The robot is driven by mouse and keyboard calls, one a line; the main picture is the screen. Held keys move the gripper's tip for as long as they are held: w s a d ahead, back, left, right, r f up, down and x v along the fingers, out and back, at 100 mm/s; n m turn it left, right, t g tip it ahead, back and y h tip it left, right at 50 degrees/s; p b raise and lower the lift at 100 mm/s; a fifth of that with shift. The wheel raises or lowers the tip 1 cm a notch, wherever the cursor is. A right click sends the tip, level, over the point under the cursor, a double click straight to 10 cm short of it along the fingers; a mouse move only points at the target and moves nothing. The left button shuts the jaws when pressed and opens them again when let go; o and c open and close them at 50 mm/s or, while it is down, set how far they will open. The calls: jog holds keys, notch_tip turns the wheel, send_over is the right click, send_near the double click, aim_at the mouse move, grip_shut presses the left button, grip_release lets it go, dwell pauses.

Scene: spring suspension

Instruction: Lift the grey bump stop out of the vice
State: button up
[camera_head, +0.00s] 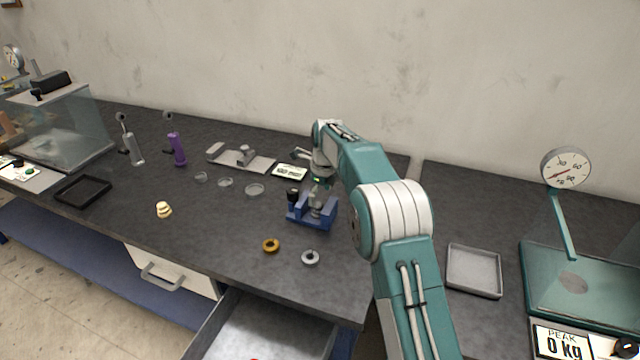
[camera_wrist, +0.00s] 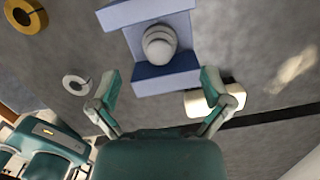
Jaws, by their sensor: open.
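The grey bump stop (camera_wrist: 159,45) sits upright between the jaws of the blue vice (camera_wrist: 165,78), seen from above in the wrist view. In the head view the vice (camera_head: 326,217) stands near the bench's front right, and the grey bump stop (camera_head: 315,203) shows partly under my arm. My gripper (camera_wrist: 159,92) is open and empty, its two fingers apart on either side of the vice's near edge in the wrist view. In the head view my gripper (camera_head: 318,182) is above the vice, its fingertips hard to make out.
A brass ring (camera_head: 271,245) and a grey slotted ring (camera_head: 310,257) lie in front of the vice. A cream stepped piece (camera_head: 163,210) lies further left. A grey tray (camera_head: 473,270) lies on the right bench, beyond a gap. An open drawer (camera_head: 262,330) juts out below.

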aim_at(317, 204)
jog(key=shift+w+a+f, duration=0.1)
jog(key=shift+a+f, duration=0.05)
jog(key=shift+f, duration=1.05)
jog(key=shift+w+a+f, duration=0.1)
jog(key=shift+a+f, duration=0.05)
jog(key=shift+f, duration=1)
jog(key=c, duration=1.2)
jog(key=o, duration=0.6)
jog(key=shift+c, duration=0.2)
jog(key=c, duration=0.6)
jog(key=shift+f, duration=0.1)
jog(key=shift+a, duration=0.1)
